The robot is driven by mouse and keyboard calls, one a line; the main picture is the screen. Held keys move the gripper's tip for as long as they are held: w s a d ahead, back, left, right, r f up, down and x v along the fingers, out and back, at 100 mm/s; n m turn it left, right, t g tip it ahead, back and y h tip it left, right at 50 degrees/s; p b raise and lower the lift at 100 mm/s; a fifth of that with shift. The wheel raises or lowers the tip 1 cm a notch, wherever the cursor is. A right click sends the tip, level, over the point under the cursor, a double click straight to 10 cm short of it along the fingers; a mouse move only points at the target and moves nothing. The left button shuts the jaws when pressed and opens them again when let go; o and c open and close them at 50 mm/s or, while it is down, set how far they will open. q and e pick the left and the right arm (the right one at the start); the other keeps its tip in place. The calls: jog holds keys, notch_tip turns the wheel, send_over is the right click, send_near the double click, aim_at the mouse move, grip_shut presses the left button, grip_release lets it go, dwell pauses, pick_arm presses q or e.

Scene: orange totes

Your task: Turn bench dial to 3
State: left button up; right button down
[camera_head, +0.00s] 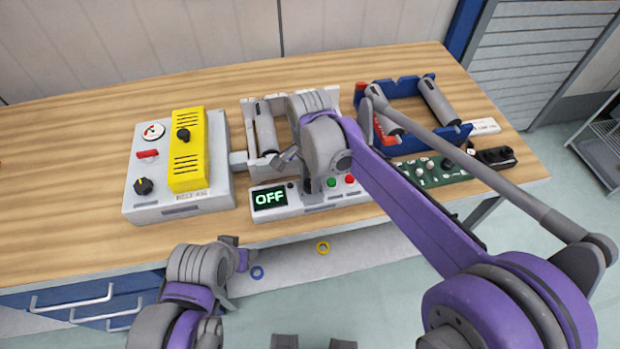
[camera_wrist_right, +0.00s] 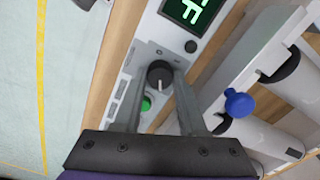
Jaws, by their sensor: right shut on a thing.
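The bench dial (camera_wrist_right: 159,76) is a dark round knob with a pale pointer line on the pale control box (camera_head: 263,217). My right gripper (camera_wrist_right: 162,70) is shut on the dial, with one finger on each side. In the head view my right gripper (camera_head: 306,183) covers the dial. The box's display (camera_head: 270,198) reads OFF in green. My left gripper (camera_head: 240,255) hangs in front of the bench, away from the dial; its finger opening is unclear.
A grey box with a yellow cover (camera_head: 188,150) stands to the left. A blue frame with rollers (camera_head: 437,136) and a green circuit board (camera_head: 425,176) are to the right.

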aim_at(310, 183)
jog(key=shift+c, duration=2.4)
grip_release()
jog(key=shift+r, duration=0.15)
notch_tip(310, 183, up, 11)
jog(key=shift+f+p, duration=0.2)
jog(key=shift+p, duration=0.15)
jog(key=s+d+f+n+t, duration=0.2)
jog(key=s+d+f+n, duration=0.3)
jog(key=s+d, duration=0.4)
jog(key=s+d+f+n+t, duration=0.3)
jog(key=s+d+f+n, duration=0.2)
jog(key=d, duration=0.8)
jog(key=s+f, duration=0.1)
jog(key=s, duration=0.2)
jog(key=shift+s+f+p, duration=0.35)
jog(key=shift+s+f, duration=0.05)
